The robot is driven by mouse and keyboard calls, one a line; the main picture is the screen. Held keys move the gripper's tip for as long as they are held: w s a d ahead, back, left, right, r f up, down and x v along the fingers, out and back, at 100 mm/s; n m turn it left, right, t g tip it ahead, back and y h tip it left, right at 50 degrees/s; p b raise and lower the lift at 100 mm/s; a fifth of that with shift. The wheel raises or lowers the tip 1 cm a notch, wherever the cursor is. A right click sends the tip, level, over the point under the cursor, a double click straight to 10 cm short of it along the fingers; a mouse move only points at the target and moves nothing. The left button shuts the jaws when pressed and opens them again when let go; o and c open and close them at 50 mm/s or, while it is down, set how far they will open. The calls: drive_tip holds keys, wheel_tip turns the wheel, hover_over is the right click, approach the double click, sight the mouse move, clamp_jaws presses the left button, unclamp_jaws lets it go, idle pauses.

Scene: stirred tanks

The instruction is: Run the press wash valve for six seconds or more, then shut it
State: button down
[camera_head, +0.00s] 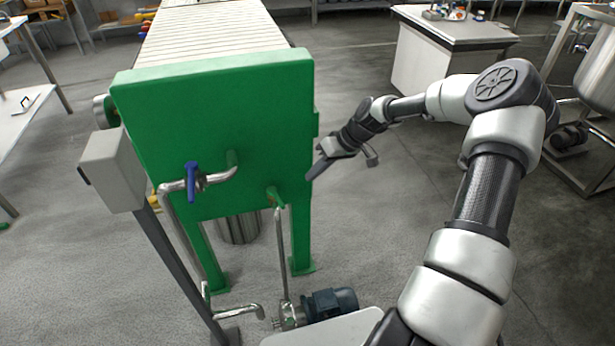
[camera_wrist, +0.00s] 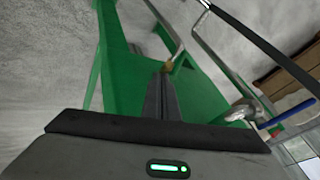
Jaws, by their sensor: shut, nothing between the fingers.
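The press is a green upright frame (camera_head: 215,115). A valve with a blue lever (camera_head: 192,181) sits on a bent steel pipe at its front. The lever hangs roughly upright, across the pipe run there. In the wrist view a blue lever (camera_wrist: 291,114) shows at the right edge. My gripper (camera_head: 316,173) is just right of the press's right edge, well away from the lever and holding nothing. In the wrist view its fingers (camera_wrist: 161,97) are together, with the green frame behind them. I see no water flowing.
A grey box on a post (camera_head: 113,172) stands left of the valve. Steel pipes and a blue motor (camera_head: 331,304) are low in front of the press. Open floor lies right of the press, with a white cabinet (camera_head: 420,68) beyond.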

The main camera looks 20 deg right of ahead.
sight(278, 199)
drive_tip(key=a+f+b, duration=0.2)
drive_tip(key=a+f, duration=0.5)
drive_tip(key=shift+w+a, duration=0.25)
drive_tip(key=shift+w, duration=0.15)
drive_tip(key=shift+s+a, duration=0.35)
drive_tip(key=shift+a, duration=0.4)
drive_tip(key=shift+d, duration=0.1)
